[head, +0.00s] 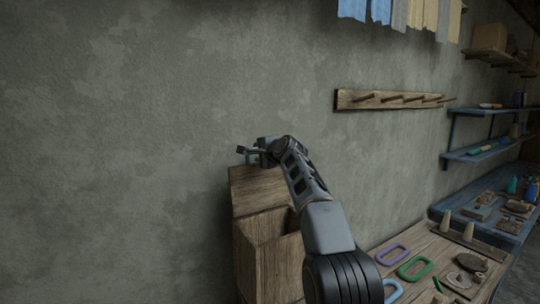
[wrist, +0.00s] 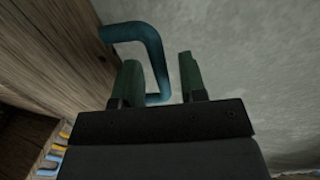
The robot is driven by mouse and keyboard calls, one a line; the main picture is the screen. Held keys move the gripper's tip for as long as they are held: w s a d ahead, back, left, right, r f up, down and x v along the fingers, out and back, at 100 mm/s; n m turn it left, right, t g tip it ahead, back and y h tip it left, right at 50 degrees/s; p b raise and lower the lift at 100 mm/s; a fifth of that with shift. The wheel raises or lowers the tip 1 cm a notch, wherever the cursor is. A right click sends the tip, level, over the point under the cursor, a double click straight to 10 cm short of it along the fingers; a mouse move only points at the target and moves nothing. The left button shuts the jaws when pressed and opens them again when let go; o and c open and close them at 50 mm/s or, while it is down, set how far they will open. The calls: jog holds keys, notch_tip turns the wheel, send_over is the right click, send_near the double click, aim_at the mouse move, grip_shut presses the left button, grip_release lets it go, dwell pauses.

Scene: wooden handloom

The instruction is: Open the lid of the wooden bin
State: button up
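The wooden bin (head: 270,264) stands against the wall, left of the workbench. Its lid (head: 258,190) is raised and tilted up at the back, and part of the dark opening shows below it. A blue bar handle (wrist: 148,42) is fixed to the lid's wood (wrist: 62,45) in the wrist view. It also shows small at the lid's top edge in the head view (head: 247,158). My gripper (head: 256,150) is at this top edge. In the wrist view its green fingers (wrist: 160,65) are apart, with part of the handle between them and a gap beside the right finger.
A workbench (head: 440,250) with coloured rings and small tools stands right of the bin. A peg rail (head: 380,100) and blue shelves (head: 485,150) are on the wall. The wall (head: 110,130) left of the bin is bare.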

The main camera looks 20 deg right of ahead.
jog(key=b+v, duration=0.5)
jog(key=v, duration=0.8)
